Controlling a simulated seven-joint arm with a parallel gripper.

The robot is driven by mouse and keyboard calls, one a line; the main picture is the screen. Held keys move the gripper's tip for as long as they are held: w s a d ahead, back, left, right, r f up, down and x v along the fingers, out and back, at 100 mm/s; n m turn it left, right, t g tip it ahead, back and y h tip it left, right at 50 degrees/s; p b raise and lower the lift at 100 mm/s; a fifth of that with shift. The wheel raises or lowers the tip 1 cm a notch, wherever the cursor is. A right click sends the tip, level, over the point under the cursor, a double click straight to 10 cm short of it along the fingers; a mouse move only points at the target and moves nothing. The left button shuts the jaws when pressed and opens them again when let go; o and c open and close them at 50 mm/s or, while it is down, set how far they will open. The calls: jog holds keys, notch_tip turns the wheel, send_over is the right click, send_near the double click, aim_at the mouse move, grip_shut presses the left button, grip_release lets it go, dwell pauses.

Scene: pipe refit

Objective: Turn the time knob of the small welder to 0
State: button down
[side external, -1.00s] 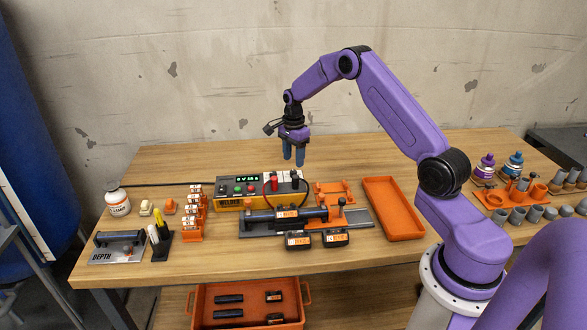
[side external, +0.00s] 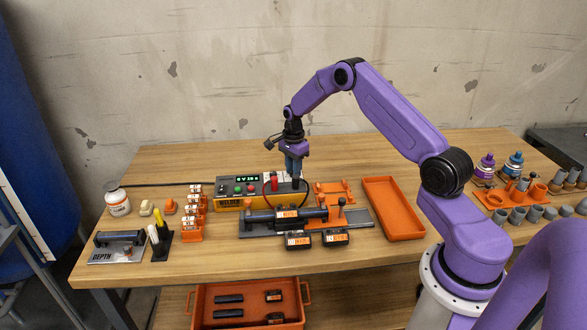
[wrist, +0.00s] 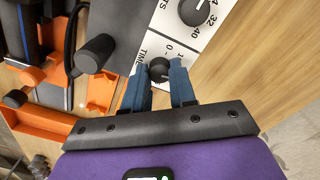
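The small welder (side external: 228,202) is a grey and yellow box with a lit green display, standing mid-table. Its time knob (wrist: 159,71) is a small round black knob on a white panel, beside the printed word TIME and a 0. Its pointer mark is too small to read. My gripper (side external: 295,177) points down over the right end of the welder. In the wrist view its two blue fingertips (wrist: 158,66) stand apart, one on either side of the time knob. I cannot tell whether they touch it. The knob is hidden behind the fingers in the side view.
A second, larger knob (wrist: 196,10) with 32 and 40 around it sits close by on the panel. A dark cylindrical post (wrist: 94,54) stands near the fingers. A clamp rig with black pipe (side external: 285,214) lies in front; an orange tray (side external: 393,232) is at right.

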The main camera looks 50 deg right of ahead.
jog(key=n, duration=0.3)
jog(key=shift+n, duration=0.4)
jog(key=n, duration=0.4)
jog(key=shift+n, duration=0.3)
jog(key=n, duration=0.3)
jog(key=shift+n, duration=2.2)
jog(key=shift+w, duration=0.1)
jog(key=c, duration=0.9)
grip_release()
